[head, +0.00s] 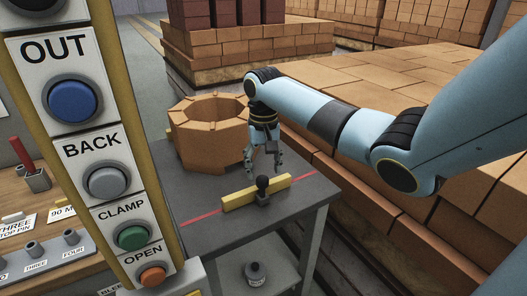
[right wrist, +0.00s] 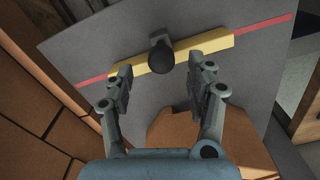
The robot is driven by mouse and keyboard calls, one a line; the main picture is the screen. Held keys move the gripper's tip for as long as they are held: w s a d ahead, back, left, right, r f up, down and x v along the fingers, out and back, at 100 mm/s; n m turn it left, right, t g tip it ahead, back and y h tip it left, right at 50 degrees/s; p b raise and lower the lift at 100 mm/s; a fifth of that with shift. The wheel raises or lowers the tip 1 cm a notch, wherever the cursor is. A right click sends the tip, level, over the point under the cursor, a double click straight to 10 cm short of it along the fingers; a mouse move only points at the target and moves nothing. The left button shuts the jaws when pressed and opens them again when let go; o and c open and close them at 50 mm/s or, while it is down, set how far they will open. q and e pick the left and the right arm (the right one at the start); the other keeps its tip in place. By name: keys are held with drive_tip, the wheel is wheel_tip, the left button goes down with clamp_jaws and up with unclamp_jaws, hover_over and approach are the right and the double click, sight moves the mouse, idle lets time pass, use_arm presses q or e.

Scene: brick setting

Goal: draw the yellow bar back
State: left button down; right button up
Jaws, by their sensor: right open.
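The yellow bar (head: 240,195) lies on the grey table (head: 190,190), close alongside a red line. A black knob (head: 263,185) stands up from the middle of the bar. In the right wrist view the bar (right wrist: 205,46) runs across the upper part, with the knob (right wrist: 161,58) near its centre. My right gripper (head: 265,172) is above the table, just behind the knob in the head view. In the right wrist view my right gripper (right wrist: 165,80) is open, its fingers apart and the knob just beyond the tips. My left gripper is not in view.
A ring of bricks (head: 190,125) stands at the table's back. A button panel reading OUT, BACK (head: 104,182), CLAMP and OPEN rises at the left. Stacked bricks (head: 420,75) border the table's right.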

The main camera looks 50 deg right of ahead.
wheel_tip(320, 180, up, 7)
idle(0.7)
